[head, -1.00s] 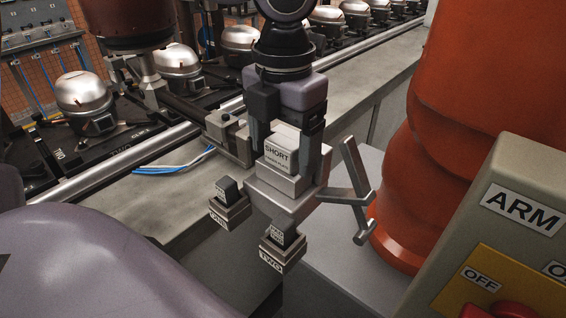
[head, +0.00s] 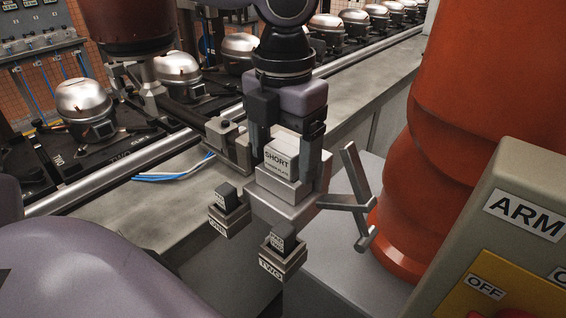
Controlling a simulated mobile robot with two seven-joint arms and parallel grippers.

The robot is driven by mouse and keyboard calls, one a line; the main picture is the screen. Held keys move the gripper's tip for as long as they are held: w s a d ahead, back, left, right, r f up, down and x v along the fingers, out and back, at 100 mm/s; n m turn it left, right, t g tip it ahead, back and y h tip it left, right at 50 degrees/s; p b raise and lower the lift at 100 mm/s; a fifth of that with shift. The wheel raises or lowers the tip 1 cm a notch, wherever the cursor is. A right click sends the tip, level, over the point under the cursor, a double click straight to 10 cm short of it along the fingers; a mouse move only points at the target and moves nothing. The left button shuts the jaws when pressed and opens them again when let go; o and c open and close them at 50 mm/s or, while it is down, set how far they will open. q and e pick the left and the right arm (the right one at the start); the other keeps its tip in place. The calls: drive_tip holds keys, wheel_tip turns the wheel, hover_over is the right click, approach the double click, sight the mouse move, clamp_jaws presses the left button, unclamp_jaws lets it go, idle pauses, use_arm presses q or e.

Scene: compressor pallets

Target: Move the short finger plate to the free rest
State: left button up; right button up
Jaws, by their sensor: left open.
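The short finger plate's pale block (head: 280,158), labelled SHORT, sits upright on a stepped metal support (head: 284,190) near the middle of the head view. My left gripper (head: 286,163) points down over it, with one finger on each side of the block. It is open, and I cannot tell whether either finger touches the block. Two small labelled metal holders stand in front: ONE (head: 229,222) and TWO (head: 281,262). Each has a dark block in it. I cannot make out which rest is free. My right gripper is not in view.
A grey control box (head: 520,170) marked ARM stands at the right, beside a large orange column (head: 430,130). A forked metal bracket (head: 354,200) sticks out right of the support. Silver compressors (head: 84,103) line the conveyor behind. Blue and white cables (head: 175,172) lie on the bench.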

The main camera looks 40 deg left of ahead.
sight(283, 147)
use_arm(q)
drive_tip(key=shift+b, duration=0.35)
idle(0.4)
drive_tip(key=c, duration=1.3)
drive_tip(key=shift+r+p, duration=1.8)
drive_tip(key=shift+r, duration=1.25)
